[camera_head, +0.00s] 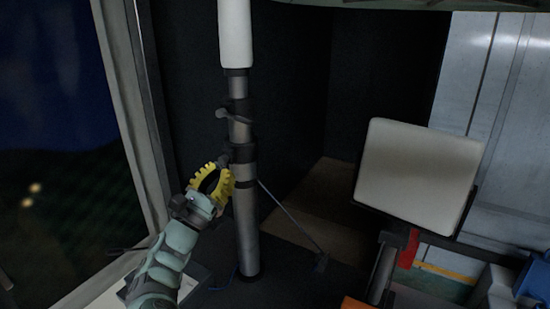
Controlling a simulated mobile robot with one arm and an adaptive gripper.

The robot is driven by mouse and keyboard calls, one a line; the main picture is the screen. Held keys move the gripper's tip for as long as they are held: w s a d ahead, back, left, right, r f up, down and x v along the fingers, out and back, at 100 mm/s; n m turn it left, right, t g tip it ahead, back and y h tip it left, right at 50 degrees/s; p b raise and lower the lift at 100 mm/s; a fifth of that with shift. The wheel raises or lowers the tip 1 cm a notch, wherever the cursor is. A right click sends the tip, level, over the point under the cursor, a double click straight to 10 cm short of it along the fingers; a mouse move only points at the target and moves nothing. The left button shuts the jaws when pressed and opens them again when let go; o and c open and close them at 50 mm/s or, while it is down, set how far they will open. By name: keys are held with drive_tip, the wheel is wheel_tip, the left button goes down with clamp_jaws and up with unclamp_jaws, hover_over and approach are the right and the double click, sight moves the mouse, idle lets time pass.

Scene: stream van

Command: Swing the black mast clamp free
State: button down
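The mast is an upright grey metal pole (244,215) with a white upper section (235,35). Black collars ring it. One collar (239,152) is at about mid-height, and a clamp with a lever sticking out to the left (236,115) is above it. I cannot tell for sure which is the task's clamp. My gripper (222,163) has yellow ribbed fingers around a dark middle. It is just left of the pole, close to the mid-height collar and below the upper lever. Whether it touches or holds anything there is not clear.
A thin rod (290,217) slants from the pole down to the floor at right. A pale panel (418,172) stands at right, with a red part (409,248) beneath it. A window frame (130,110) is left of the mast. Dark walls stand behind it.

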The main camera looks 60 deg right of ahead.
sight(236, 119)
drive_tip(key=shift+s+d+r+p, duration=0.1)
drive_tip(key=shift+d+r+p, duration=0.45)
drive_tip(key=shift+d+r, duration=0.55)
drive_tip(key=shift+s+d+r+p, duration=0.1)
drive_tip(key=shift+d+r+p, duration=0.65)
drive_tip(key=shift+r, duration=0.5)
drive_tip(key=shift+s+d+r+p, duration=0.1)
drive_tip(key=shift+d+r+p, duration=0.3)
drive_tip(key=shift+d+r, duration=0.75)
drive_tip(key=shift+a+r+n+t+p, duration=0.1)
drive_tip(key=shift+r+n+t+p, duration=0.1)
drive_tip(key=shift+n+t+p, duration=0.4)
drive_tip(key=shift+a+r+n+t+p, duration=0.15)
drive_tip(key=shift+n+t+p, duration=0.15)
drive_tip(key=shift+n+p, duration=0.35)
